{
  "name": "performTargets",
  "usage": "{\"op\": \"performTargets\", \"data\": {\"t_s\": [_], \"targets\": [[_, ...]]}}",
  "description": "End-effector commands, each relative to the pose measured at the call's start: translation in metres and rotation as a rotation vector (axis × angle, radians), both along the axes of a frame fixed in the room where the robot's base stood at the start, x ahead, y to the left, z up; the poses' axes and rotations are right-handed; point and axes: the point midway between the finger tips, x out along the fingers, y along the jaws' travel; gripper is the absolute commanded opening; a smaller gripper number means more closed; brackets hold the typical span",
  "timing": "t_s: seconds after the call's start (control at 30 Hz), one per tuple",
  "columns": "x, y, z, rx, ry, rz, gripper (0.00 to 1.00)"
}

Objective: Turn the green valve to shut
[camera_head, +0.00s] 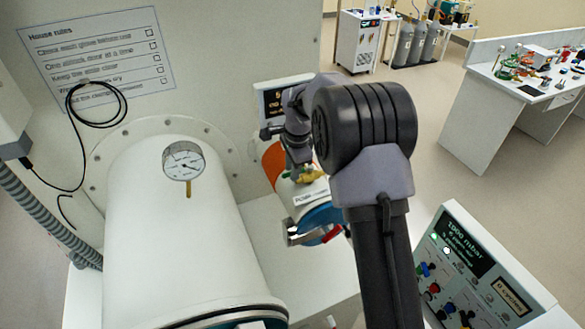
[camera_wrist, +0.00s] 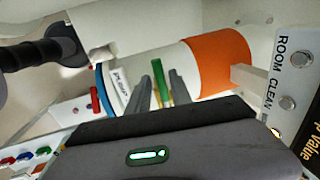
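My gripper (camera_wrist: 161,88) has one finger on each side of the handle, with the fingers apart. I see a small gap around the handle, and no clear contact. In the head view, the brass and green valve (camera_head: 309,176) sits on top of the small cylinder, partly hidden by my gripper (camera_head: 301,166). The valve's body and its turn marks are hidden or too small to read.
The small cylinder has an orange band (camera_wrist: 220,60) and a blue ring at its end. A large white cylinder with a pressure gauge (camera_head: 184,161) lies to the left. A control panel (camera_head: 470,265) stands at lower right. A ROOM CLEAN panel (camera_wrist: 290,75) is close on the right.

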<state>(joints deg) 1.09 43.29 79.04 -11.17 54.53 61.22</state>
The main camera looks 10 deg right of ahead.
Motion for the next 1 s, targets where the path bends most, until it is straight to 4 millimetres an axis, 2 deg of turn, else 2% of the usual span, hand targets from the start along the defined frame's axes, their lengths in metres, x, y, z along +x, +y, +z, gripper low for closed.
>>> {"op": "performTargets", "data": {"t_s": [0.03, 0.1, 1.0], "targets": [[0.0, 0.0, 0.0001, 0.0, 0.0, 0.0, 0.13], [0.0, 0.0, 0.0002, 0.0, 0.0, 0.0, 0.0], [0.0003, -0.0002, 0.0009, 0.0, -0.001, 0.0, 0.0]]}}
